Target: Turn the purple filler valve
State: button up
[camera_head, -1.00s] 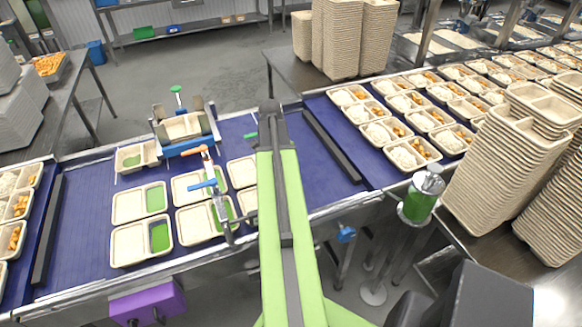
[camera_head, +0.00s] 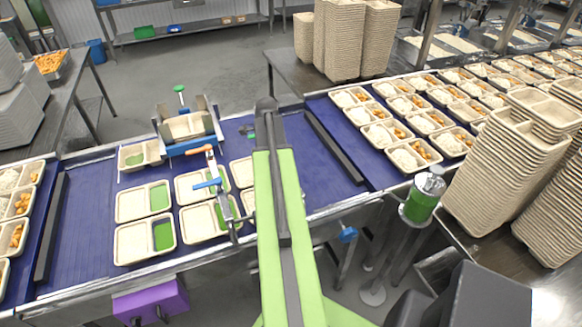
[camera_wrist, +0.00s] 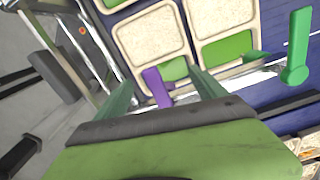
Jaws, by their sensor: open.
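The purple valve handle (camera_wrist: 157,88) shows in the wrist view as a short upright bar, its lower end close to the front edge of my gripper body. My gripper (camera_wrist: 161,79) is open, with one green finger on each side of the purple handle in the picture. I see gaps beside the handle, but cannot tell how deep it sits between the fingers. In the head view I cannot make out the purple handle; my arm covers part of the belt there.
A green lever (camera_wrist: 298,48) stands right of my gripper in the wrist view. The head view shows an orange lever (camera_head: 203,150) and a blue lever (camera_head: 208,184) above trays on the blue belt (camera_head: 90,215). A purple box (camera_head: 152,302) hangs at the belt's front.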

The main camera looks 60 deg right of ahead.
jog(key=shift+o, duration=0.6)
jog(key=shift+w, duration=0.15)
notch_tip(320, 180, up, 8)
jog(key=p, duration=0.8)
jog(key=shift+r, duration=0.1)
